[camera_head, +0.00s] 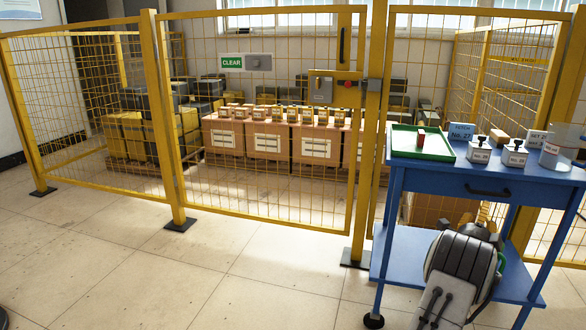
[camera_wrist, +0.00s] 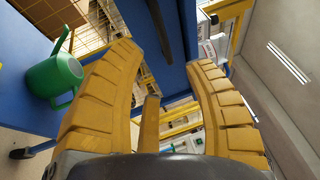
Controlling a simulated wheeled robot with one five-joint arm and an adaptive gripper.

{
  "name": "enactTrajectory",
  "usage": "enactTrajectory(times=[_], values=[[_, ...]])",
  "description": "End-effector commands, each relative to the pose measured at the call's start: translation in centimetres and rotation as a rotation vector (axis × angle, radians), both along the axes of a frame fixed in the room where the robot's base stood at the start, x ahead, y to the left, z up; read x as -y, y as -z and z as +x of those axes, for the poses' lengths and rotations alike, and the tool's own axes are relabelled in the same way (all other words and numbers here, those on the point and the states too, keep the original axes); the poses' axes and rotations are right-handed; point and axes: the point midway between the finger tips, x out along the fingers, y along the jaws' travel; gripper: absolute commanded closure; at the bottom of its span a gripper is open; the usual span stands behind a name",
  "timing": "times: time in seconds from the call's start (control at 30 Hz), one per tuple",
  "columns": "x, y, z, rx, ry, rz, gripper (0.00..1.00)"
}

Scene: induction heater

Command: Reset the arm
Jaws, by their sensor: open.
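In the head view my dark arm is in front of the blue cart (camera_head: 400,255) at the right. The yellow fingers (camera_head: 488,213) show partly behind it, below the cart's top, and their tips are hard to make out. In the wrist view the blue cart's drawer front and handle lie beyond the fingers, with no visible contact.
A green can (camera_wrist: 55,76) is left of the fingers, on the cart's lower level. The cart top holds a green tray (camera_head: 398,142) with a red block, labelled weights (camera_head: 514,153) and a grey container (camera_head: 560,148). A yellow mesh fence (camera_head: 265,215) stands behind.

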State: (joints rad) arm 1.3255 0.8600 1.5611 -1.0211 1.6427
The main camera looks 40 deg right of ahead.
Motion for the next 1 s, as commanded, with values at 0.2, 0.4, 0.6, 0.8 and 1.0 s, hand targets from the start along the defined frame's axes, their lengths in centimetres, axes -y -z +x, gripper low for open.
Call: enactTrajectory(times=[0.2, 0.4, 0.6, 0.8, 1.0], values=[[-0.1, -0.2, 0.2, -0.003, -0.003, 0.001, 0.53], [-1.9, -3.6, 4.1, -0.082, -0.054, 0.036, 0.53], [-8.2, -10.0, 12.5, -0.305, -0.192, 0.112, 0.53], [-18.0, -15.9, 19.7, -0.589, -0.384, 0.159, 0.53], [-29.7, -21.3, 23.5, -0.891, -0.607, 0.149, 0.53]])
